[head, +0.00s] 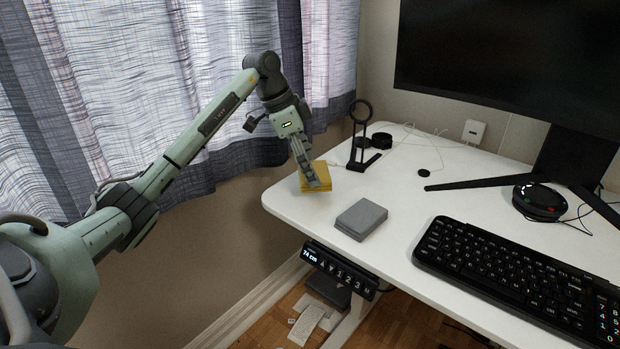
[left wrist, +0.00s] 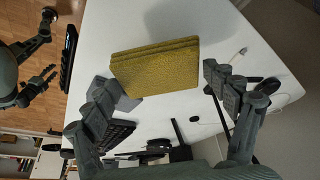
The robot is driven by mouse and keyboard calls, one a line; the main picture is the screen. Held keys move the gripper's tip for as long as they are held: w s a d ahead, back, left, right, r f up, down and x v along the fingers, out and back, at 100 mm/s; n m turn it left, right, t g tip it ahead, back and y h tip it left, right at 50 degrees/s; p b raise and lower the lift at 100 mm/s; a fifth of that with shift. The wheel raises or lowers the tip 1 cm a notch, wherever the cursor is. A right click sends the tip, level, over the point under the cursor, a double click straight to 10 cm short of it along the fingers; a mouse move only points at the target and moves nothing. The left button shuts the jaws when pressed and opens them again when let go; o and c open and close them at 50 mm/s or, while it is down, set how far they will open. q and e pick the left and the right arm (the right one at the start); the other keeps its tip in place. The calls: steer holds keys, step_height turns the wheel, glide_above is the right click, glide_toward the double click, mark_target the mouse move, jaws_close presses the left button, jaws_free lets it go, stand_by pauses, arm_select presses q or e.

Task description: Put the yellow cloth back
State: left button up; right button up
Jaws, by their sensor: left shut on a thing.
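The yellow cloth (head: 322,172) is a folded, flat block at the left end of the white desk in the head view. My left gripper (head: 316,184) comes down over it from above and is shut on it. In the left wrist view the cloth (left wrist: 155,68) lies between the two fingertips of my left gripper (left wrist: 158,86). I cannot tell whether the cloth touches the desk top or hangs just above it. A dark gripper of mine (left wrist: 40,86), apparently the right one, shows small at the left wrist view's left edge; its jaws are unclear.
A grey folded block (head: 361,219) lies on the desk (head: 405,190) near its front edge. A black stand (head: 361,140) stands behind the cloth. The keyboard (head: 520,270) and monitor (head: 510,60) are to the right. A curtain (head: 200,80) hangs left of the desk.

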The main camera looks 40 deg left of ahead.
arm_select(q)
step_height(320, 180, down, 4)
steer(key=shift+r, duration=0.25)
steer(key=shift+f, duration=0.25)
steer(key=o, duration=0.9)
arm_select(e)
steer(key=shift+s+d+f, duration=0.1)
steer(key=shift+s+f, duration=0.2)
steer(key=shift+f, duration=0.15)
arm_select(q)
steer(key=shift+r, duration=0.2)
steer(key=shift+s+a+r, duration=0.1)
steer(key=shift+a+r, duration=0.1)
steer(key=shift+r, duration=0.1)
steer(key=v, duration=1.1)
steer(key=shift+s, duration=0.15)
arm_select(e)
steer(key=shift+w+a+r, duration=0.1)
steer(key=shift+w+r, duration=0.1)
steer(key=shift+r, duration=0.25)
steer(key=shift+w+a+r, duration=0.1)
steer(key=shift+w+r, duration=0.05)
steer(key=shift+r, duration=0.25)
arm_select(q)
steer(key=shift+d, duration=0.1)
